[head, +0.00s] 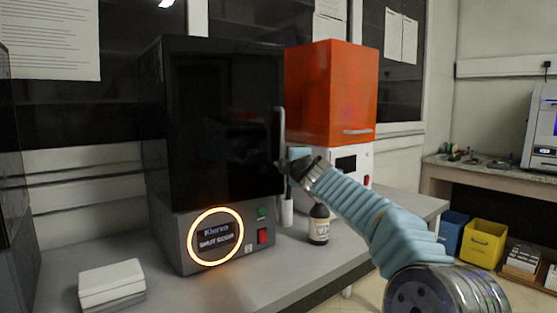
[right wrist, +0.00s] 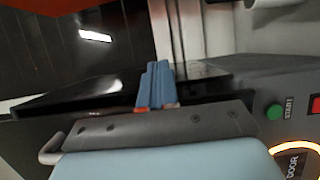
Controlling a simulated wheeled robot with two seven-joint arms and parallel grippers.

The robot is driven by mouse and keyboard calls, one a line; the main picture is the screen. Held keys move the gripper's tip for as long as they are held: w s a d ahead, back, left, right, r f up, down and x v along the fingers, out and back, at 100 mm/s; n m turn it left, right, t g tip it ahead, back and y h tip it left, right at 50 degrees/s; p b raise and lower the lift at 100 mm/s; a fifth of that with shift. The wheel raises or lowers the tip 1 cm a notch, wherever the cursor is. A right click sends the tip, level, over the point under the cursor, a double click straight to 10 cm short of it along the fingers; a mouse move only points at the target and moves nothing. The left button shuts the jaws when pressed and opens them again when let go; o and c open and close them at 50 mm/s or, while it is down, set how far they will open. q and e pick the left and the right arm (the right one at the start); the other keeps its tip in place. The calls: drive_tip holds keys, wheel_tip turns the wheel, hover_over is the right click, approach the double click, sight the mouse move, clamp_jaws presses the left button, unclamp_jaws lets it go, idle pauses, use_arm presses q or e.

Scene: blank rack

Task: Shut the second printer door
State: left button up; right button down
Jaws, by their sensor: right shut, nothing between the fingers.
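The middle printer (head: 200,130) is a tall black cabinet on a grey base. Its dark door has an upright silver handle (head: 281,135) near the right edge. A ring on the base glows orange around a display (head: 215,236) reading "SHUT DOOR". I cannot tell how far the door stands from the frame. My right gripper (head: 299,154) is shut and empty beside the handle, at the door's right edge. In the right wrist view its blue fingers (right wrist: 157,86) lie against or close to a dark glossy panel (right wrist: 95,96); contact is unclear. My left gripper is out of view.
An orange-topped printer (head: 330,95) stands behind to the right. A white box (head: 111,282) lies at the front left. Another dark machine (head: 10,170) is cut off at the left edge.

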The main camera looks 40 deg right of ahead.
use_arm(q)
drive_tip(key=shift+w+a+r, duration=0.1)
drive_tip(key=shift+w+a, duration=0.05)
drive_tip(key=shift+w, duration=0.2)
use_arm(e)
drive_tip(key=shift+w, duration=0.85)
drive_tip(key=shift+a, duration=0.1)
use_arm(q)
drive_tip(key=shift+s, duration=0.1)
